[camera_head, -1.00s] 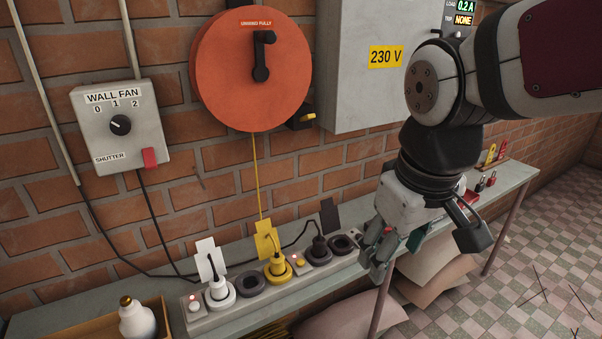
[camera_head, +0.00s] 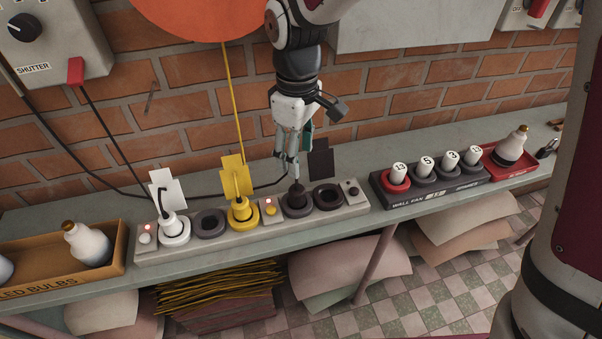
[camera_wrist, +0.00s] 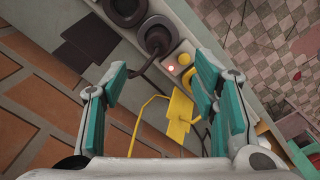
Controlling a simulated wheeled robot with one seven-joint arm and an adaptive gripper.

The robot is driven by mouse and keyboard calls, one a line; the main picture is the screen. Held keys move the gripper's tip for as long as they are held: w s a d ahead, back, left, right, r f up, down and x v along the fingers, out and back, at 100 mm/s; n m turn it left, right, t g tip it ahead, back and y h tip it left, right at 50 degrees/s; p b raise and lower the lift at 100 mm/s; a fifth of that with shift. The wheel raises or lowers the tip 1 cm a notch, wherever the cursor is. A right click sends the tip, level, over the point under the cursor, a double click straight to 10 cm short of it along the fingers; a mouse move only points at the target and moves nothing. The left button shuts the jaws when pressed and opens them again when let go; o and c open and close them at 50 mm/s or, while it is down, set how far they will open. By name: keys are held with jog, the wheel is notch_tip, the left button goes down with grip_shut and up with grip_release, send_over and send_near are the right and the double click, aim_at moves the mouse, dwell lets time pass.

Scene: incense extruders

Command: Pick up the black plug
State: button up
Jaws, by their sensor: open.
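The black plug (camera_head: 296,190) sits in a dark round socket on the grey power strip (camera_head: 330,211), between the yellow button and an empty dark socket. Its cord runs left along the bench, and a dark tag (camera_head: 321,160) stands behind it. My gripper (camera_head: 291,176) points down just above and at the plug, partly hiding it. In the wrist view the fingers of my gripper (camera_wrist: 162,66) are spread apart with nothing held. The black plug (camera_wrist: 157,42) shows ahead between the fingertips, slightly beyond them. I cannot tell whether the fingers touch it.
A yellow plug (camera_head: 240,212) and a white plug (camera_head: 172,227) stand to the left on the strip. A bulb box (camera_head: 105,262) is at far left. A rack of numbered fuses (camera_head: 425,185) and a red tray (camera_head: 512,172) are right. The wall rises close behind.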

aim_at(297, 188)
notch_tip(297, 188, down, 8)
jog(key=shift+r, duration=0.15)
jog(key=shift+w+a+f, duration=0.1)
jog(key=shift+w+f, duration=0.05)
jog(key=shift+f, duration=1.2)
jog(key=shift+w+a+f, duration=0.1)
jog(key=shift+f, duration=1.25)
jog(key=c, duration=1.3)
